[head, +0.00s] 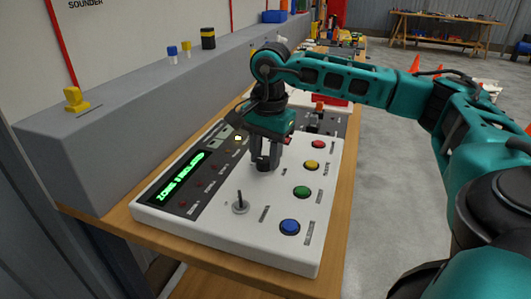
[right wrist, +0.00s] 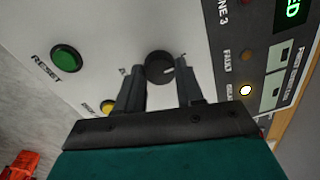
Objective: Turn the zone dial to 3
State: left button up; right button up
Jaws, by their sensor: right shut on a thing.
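The white control panel (head: 190,228) lies on a wooden bench. The zone dial, a round black knob (right wrist: 159,66), shows between my right gripper's fingers in the right wrist view. A short white mark sits on its right side. My right gripper (head: 263,164) points down at the panel, its fingers (right wrist: 160,84) closed on the dial from both sides. In the head view the fingers hide most of the dial. The green display (head: 180,175) seems to read "ZONE 1 ISOLATED". My left gripper is not in view.
Red (head: 319,144), yellow (head: 312,165), green (head: 302,191) and blue (head: 289,227) buttons line the panel's right side. A toggle lever (head: 240,203) stands up near the front. A lamp (right wrist: 245,90) is lit beside the dial. A grey ledge (head: 130,140) runs along the left.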

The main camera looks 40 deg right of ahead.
jog(key=shift+c, duration=1.1)
